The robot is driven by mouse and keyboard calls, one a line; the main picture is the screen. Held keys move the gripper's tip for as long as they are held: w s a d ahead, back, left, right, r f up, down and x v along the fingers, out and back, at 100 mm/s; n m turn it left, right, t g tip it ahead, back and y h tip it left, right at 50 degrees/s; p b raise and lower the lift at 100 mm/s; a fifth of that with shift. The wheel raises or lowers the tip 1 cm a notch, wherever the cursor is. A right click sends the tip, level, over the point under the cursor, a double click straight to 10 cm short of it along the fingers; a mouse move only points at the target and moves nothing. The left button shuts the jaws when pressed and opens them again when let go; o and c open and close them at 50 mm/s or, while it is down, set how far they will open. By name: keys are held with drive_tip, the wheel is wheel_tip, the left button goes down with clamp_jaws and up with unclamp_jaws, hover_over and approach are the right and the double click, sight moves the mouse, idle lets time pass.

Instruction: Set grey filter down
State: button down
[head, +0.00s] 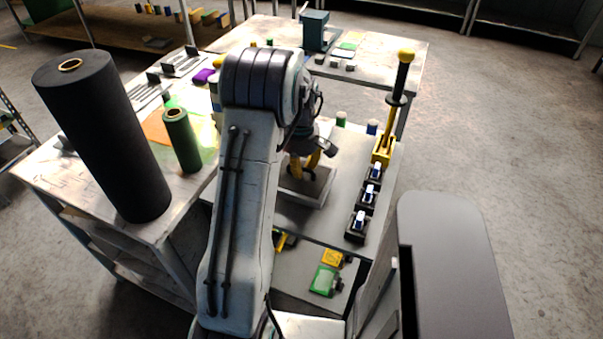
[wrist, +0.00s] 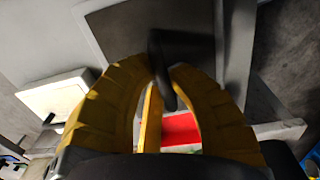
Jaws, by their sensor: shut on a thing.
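The grey filter looks like a flat grey panel (head: 314,190) with a pale rim, under my gripper in the head view. In the wrist view a grey panel (wrist: 120,30) fills the upper middle, with a dark handle-like piece (wrist: 178,50) in front of it. My gripper (head: 308,170) has yellow fingers closed around that dark piece; they also show in the wrist view (wrist: 163,80). The panel is over the grey lower bench (head: 290,215). I cannot tell whether it touches the surface. My arm hides part of the bench.
Several black holders with blue-white pieces (head: 368,195) line the bench's right edge. A yellow-black lever (head: 400,85) stands behind them. A large black roll (head: 100,135) and a green roll (head: 182,140) stand on the left table. A red patch (wrist: 180,128) shows below the fingers.

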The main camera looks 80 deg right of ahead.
drive_tip(key=shift+f+p, duration=1.6)
drive_tip(key=shift+f, duration=0.05)
drive_tip(key=c, duration=1.3)
unclamp_jaws()
drive_tip(key=shift+o, duration=0.2)
